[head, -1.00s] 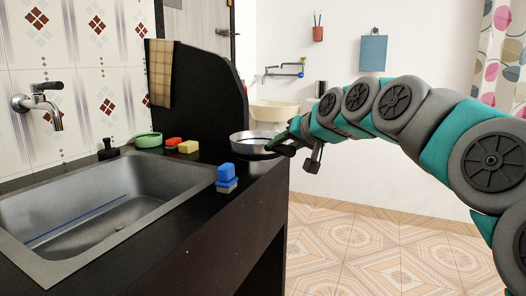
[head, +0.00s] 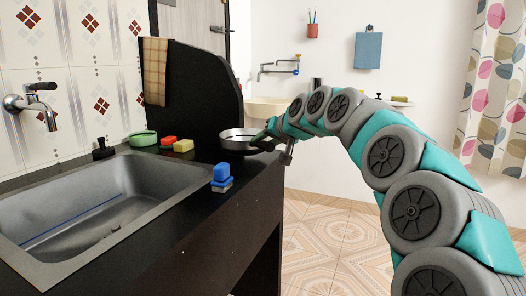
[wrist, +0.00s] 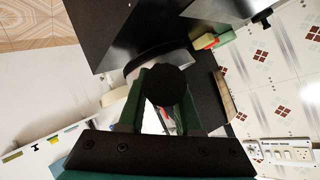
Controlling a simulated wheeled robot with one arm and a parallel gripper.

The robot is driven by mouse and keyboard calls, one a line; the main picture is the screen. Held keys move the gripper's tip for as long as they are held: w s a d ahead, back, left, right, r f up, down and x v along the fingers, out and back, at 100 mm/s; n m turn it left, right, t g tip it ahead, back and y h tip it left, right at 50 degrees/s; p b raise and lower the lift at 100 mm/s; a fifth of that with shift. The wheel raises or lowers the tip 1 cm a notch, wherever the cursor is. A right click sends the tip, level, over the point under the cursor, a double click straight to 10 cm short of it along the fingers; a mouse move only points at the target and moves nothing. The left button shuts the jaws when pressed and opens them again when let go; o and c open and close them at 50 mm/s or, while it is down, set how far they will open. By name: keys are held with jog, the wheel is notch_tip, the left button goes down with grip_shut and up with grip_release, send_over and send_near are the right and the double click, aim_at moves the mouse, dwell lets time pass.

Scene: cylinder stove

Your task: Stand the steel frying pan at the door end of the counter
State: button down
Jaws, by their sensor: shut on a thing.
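The steel frying pan (head: 236,136) is at the far end of the black counter (head: 222,205), close to the dark upright panel, and looks about level. My gripper (head: 268,138) is shut on the pan's dark handle, to the right of the pan, over the counter's right edge. In the wrist view, the round black handle end (wrist: 167,85) shows between my green gripper fingers (wrist: 165,95), with part of the pan's pale side (wrist: 150,64) beyond. I cannot tell whether the pan's base touches the counter.
A blue sponge block (head: 221,177) stands near the front edge. The dark panel (head: 195,95) rises beside the pan. A cream basin (head: 270,108) lies beyond.

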jog(key=shift+f, duration=1.35)
jog(key=c, duration=0.6)
grip_release()
jog(key=shift+s, duration=0.1)
jog(key=b+v, duration=0.1)
jog(key=v, duration=1.1)
